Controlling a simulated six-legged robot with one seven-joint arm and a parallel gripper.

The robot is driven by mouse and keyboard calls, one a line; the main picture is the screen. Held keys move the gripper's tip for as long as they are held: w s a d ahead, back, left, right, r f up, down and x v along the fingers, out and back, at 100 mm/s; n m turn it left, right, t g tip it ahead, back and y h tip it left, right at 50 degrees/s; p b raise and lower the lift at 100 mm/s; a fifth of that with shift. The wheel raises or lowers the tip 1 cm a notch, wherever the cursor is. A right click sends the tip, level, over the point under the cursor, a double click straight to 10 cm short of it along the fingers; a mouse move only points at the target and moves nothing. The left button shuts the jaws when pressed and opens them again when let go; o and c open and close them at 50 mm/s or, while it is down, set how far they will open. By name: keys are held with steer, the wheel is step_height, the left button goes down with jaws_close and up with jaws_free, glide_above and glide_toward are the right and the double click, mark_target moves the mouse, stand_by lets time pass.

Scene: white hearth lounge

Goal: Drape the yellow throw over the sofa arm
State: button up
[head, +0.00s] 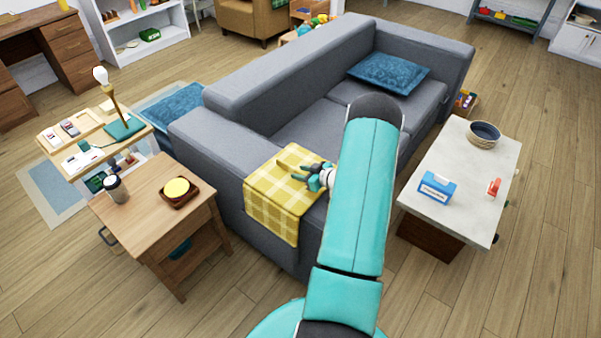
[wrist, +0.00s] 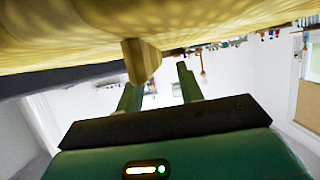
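The yellow checked throw (head: 272,213) lies over the near arm of the grey sofa (head: 232,218). Part of it covers the top of the arm and part hangs down the outer side. My gripper (head: 308,172) is at the inner edge of the throw, just over the top of the sofa arm. In the wrist view the throw (wrist: 90,35) fills the top of the picture, close to my gripper (wrist: 157,82). The two fingers are apart with a clear gap. A small yellowish piece covers the left fingertip; I cannot tell if it is cloth.
A wooden side table (head: 145,215) with a cup (head: 116,188) and a dish (head: 180,192) stands left of the sofa arm. A pale-topped coffee table (head: 465,170) with a bowl (head: 484,135) and a blue box (head: 436,187) stands right. Wood floor is open at the front.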

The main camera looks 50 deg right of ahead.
steer(key=v, duration=1.3)
step_height(320, 180, up, 8)
stand_by(0.4)
stand_by(0.4)
steer(key=w+r+h, duration=0.3)
steer(key=w+r, duration=0.4)
steer(key=w+a+r+m+g+h, duration=0.1)
steer(key=w+a+r+g+h, duration=0.15)
steer(key=a+r, duration=0.5)
steer(key=w+a+r+m+g+h, duration=0.1)
steer(key=w+a+r+h, duration=0.15)
steer(key=a+r, duration=0.45)
steer(key=s+a+r+g+y, duration=0.1)
steer(key=s+a+y, duration=0.1)
steer(key=s+a, duration=0.4)
steer(key=s+a+r+g+y, duration=0.1)
steer(key=s+a, duration=0.5)
steer(key=a, duration=0.7)
steer(key=s+a+r+n+g+y, duration=0.1)
steer(key=s+a+r+g+y, duration=0.1)
steer(key=s+a, duration=0.4)
steer(key=a+y, duration=0.1)
steer(key=a, duration=0.3)
steer(key=shift+a+y, duration=0.25)
steer(key=shift+y, duration=0.15)
